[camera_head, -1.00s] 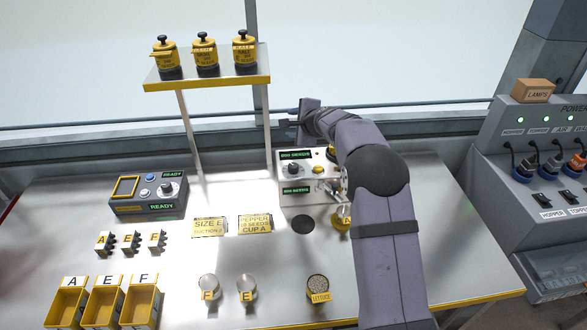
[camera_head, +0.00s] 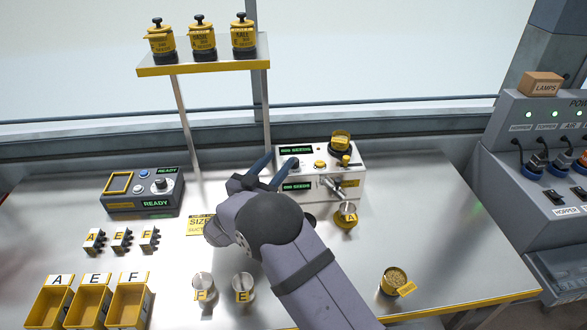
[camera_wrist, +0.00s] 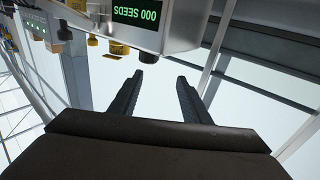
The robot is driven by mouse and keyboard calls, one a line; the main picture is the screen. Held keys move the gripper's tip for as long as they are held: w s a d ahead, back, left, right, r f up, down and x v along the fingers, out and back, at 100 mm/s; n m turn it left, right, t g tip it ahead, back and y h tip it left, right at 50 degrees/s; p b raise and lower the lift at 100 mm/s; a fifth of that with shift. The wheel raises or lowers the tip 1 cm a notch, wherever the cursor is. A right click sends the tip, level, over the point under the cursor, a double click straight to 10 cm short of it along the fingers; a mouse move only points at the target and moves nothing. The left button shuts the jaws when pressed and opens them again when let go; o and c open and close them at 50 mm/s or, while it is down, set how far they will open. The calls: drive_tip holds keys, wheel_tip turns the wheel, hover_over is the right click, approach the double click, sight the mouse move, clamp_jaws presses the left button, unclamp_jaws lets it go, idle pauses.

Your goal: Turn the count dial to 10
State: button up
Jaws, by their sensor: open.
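The white seeder box (camera_head: 345,172) with two green seed displays stands at the back of the table. The gripper's two dark fingers are spread apart at the left of the box front. In the wrist view my gripper (camera_wrist: 166,80) is open with nothing between its fingers. The box (camera_wrist: 180,25) shows upside down above them, its display (camera_wrist: 138,14) reading 000 SEEDS.
A dark unit (camera_head: 123,206) with its own knob (camera_head: 161,184) stands left. Cup A (camera_head: 346,218) sits below the spout. Cups F (camera_head: 202,287) and E (camera_head: 242,288) and a seed-filled cup (camera_head: 393,281) stand in front. A jar shelf (camera_head: 200,66) is behind. The right tabletop is fairly clear.

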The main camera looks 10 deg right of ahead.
drive_tip(key=shift+m+g+h, duration=0.6)
drive_tip(key=shift+m+g, duration=0.2)
drive_tip(key=shift+w+d+f+p, duration=0.3)
drive_tip(key=shift+w+d, duration=0.25)
drive_tip(key=shift+d, duration=0.3)
drive_tip(key=shift+w+d+f+p, duration=0.2)
drive_tip(key=shift+w+d+f, duration=0.3)
drive_tip(key=shift+d, duration=0.35)
drive_tip(key=shift+w+d+f+p, duration=0.3)
drive_tip(key=shift+w+d, duration=0.25)
drive_tip(key=shift+d, duration=0.3)
drive_tip(key=shift+c, duration=0.3)
drive_tip(key=c, duration=1)
